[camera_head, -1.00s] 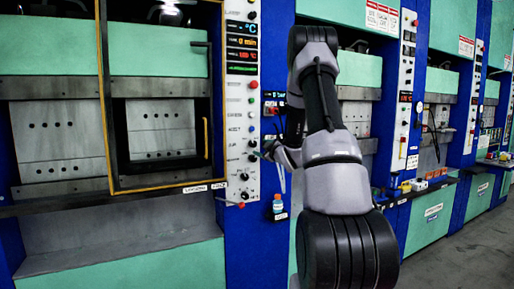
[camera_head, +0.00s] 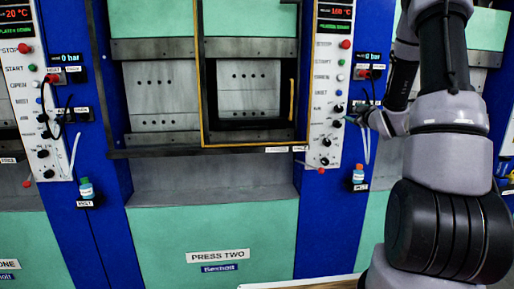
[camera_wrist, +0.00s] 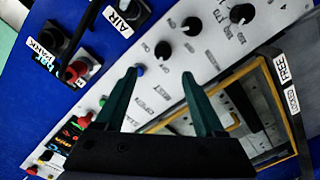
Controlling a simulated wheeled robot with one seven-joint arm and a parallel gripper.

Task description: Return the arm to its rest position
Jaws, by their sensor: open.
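My arm (camera_head: 452,110) stands raised at the right of the head view, bent at the top and folded back down. My gripper (camera_wrist: 159,76) is open in the wrist view, with two dark green fingers apart and nothing between them. It faces the white control panel (camera_wrist: 190,75) of a press, which has black knobs and a blue button. In the head view this panel (camera_head: 329,85) is just left of my arm's end. The fingers are too small and dark there to make out. I cannot tell whether they touch the panel.
Press Two (camera_head: 220,240) fills the middle, with a yellow-framed guard door (camera_head: 203,75). Another control panel (camera_head: 35,100) is at the left. Small bottles (camera_head: 86,188) (camera_head: 358,174) sit on holders on the blue columns. A pale edge (camera_head: 300,283) shows at the bottom.

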